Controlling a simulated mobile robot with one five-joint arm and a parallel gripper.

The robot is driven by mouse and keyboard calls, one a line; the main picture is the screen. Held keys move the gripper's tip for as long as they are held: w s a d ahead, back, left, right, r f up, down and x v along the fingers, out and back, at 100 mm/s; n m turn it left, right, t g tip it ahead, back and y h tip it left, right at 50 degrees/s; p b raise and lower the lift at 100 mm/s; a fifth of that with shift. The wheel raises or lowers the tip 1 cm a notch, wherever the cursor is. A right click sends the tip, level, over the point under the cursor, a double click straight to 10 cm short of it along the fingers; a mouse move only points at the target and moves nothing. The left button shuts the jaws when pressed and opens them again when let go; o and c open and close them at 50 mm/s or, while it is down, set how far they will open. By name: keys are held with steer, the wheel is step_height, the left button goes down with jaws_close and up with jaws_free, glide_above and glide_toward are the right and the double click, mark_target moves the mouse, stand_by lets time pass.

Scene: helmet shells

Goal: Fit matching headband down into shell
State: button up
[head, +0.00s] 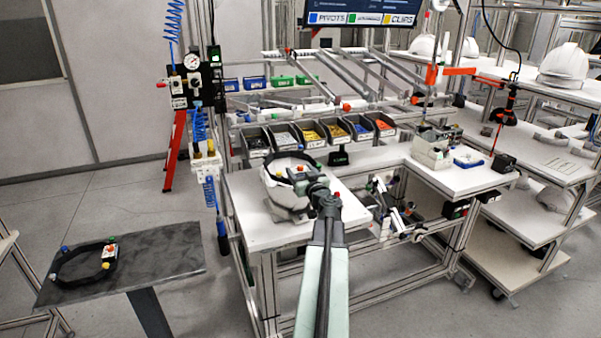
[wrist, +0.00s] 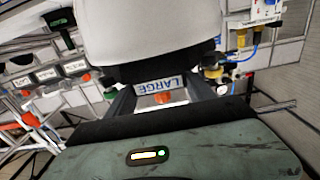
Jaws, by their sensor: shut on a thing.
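A white helmet shell (head: 282,197) sits on the workbench, open side up; its white side also fills the top of the wrist view (wrist: 150,30). A black headband (head: 268,178) with small coloured pieces lies at the shell's rim; I cannot tell how deep it sits. My gripper (wrist: 163,92) is shut on the headband at its tag, marked LARGE, with an orange knob below. In the head view my gripper (head: 312,187) is at the shell's near right side. A second black headband (head: 62,270) lies on a dark side table.
Several grey bins (head: 312,133) of coloured parts line the back of the bench (head: 345,215). The dark side table (head: 160,255) stands at left, across open floor. White helmets (head: 563,65) rest on a rack at right. A red stand (head: 175,150) is behind left.

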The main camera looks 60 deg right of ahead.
steer(key=shift+f+b, duration=1.05)
steer(key=shift+f, duration=0.1)
steer(key=o, duration=1.5)
steer(key=shift+r, duration=0.1)
steer(key=v, duration=0.7)
steer(key=shift+s+a, duration=0.2)
steer(key=shift+s, duration=0.05)
